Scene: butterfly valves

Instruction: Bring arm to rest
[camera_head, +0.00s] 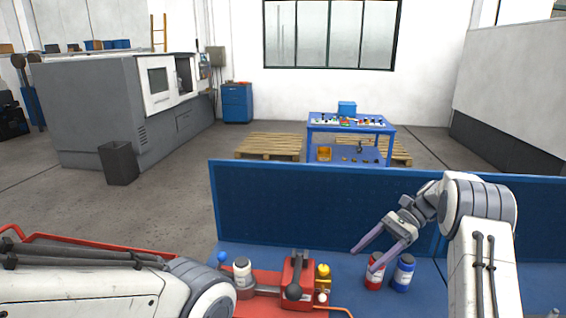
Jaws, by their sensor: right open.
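My right arm comes in from the lower right, and its gripper (362,258) is open above the blue workbench. Its two long pale fingers point down and left, with nothing between them. One fingertip overlaps a red can (374,279) in the picture; I cannot tell whether they touch. My left arm (90,290) lies low across the lower left corner. Its gripper is not in view.
Open floor lies beyond.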

